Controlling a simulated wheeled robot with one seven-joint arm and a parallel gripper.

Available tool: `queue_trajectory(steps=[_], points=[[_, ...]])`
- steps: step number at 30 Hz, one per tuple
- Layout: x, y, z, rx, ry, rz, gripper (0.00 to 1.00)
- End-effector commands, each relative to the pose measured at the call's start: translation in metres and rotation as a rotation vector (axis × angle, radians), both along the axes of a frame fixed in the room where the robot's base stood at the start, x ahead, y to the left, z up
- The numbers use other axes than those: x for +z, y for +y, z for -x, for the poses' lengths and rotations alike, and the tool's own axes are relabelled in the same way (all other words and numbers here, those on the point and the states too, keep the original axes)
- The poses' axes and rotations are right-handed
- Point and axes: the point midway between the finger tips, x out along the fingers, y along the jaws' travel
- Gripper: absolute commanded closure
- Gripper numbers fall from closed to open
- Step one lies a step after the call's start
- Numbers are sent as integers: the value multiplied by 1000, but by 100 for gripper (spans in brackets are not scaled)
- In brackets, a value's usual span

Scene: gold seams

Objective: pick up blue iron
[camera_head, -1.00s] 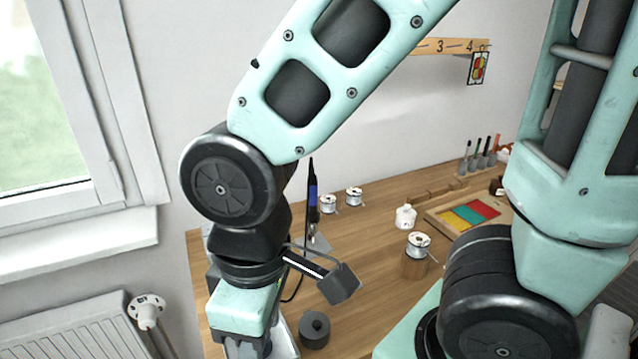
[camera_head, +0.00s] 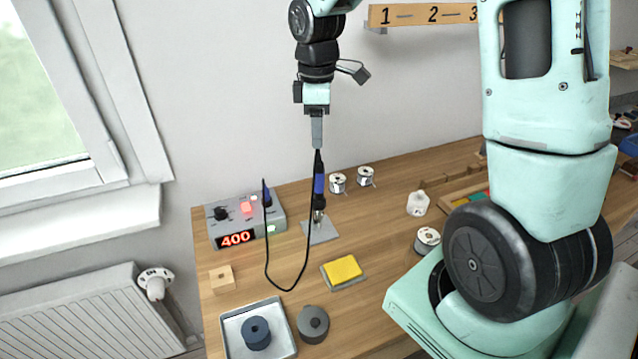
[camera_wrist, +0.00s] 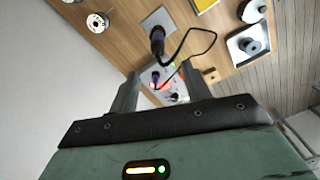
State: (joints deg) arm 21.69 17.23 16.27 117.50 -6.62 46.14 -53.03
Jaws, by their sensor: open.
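The blue iron (camera_head: 319,184) stands upright in a stand on a grey plate (camera_head: 321,233), with a blue band on its dark handle. A black cord loops from its top toward the station. In the wrist view the iron (camera_wrist: 157,42) shows ahead of the fingertips, not clearly between them. My gripper (camera_head: 317,143) points down just above the iron's top in the head view; its fingers overlap there edge-on. In the wrist view my gripper (camera_wrist: 160,73) is open, its two fingers well apart and empty. The exact gap to the iron is hard to tell.
A grey station (camera_head: 246,218) reading 400, with a second blue-topped piece, stands left of the iron. Solder spools (camera_head: 338,183) stand right behind it. A yellow sponge (camera_head: 342,270), a tray (camera_head: 236,343) and a wooden block (camera_head: 222,279) lie nearer. The wall is close behind.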

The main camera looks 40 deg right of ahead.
Motion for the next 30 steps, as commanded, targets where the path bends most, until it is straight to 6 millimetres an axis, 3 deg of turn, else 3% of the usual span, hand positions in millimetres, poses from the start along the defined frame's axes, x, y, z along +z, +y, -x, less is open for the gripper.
queue_trajectory(steps=[10, 20, 30], points=[[-68, 1, 1, 2, 4, -1, 52], [-93, -1, 1, 1, 3, -1, 52], [-134, -4, -1, 1, 1, 0, 52]])
